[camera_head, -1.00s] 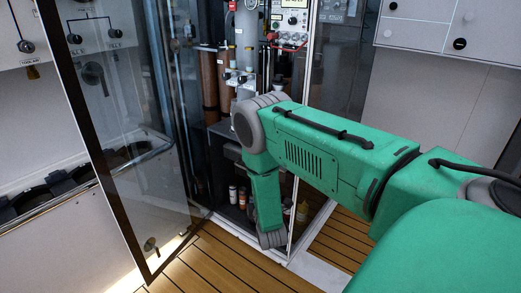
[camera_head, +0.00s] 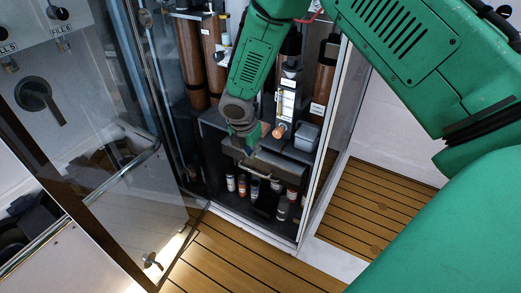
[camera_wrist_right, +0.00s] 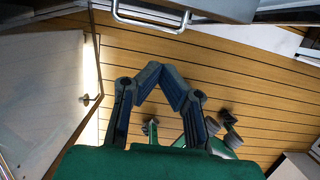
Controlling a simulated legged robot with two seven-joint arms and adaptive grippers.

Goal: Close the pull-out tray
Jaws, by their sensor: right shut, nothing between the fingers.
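The pull-out tray (camera_head: 283,172) is a dark grey drawer low inside the open cabinet, with a metal handle on its front. It sticks out from under the dark shelf. In the wrist view the tray (camera_wrist_right: 225,7) and its bar handle (camera_wrist_right: 150,22) lie at the top edge. My right gripper (camera_head: 246,148) hangs at the tray's left part in the head view; whether it touches the tray is unclear. In the wrist view the right gripper (camera_wrist_right: 172,72) has its blue-grey fingertips together, empty, apart from the handle in the picture. My left gripper is out of view.
An open glass door (camera_head: 120,190) stands to the left. Several small bottles (camera_head: 253,190) stand below the tray. A grey box (camera_head: 307,136) and brown cylinders (camera_head: 191,62) are inside the cabinet. The wooden floor (camera_head: 235,250) in front is clear.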

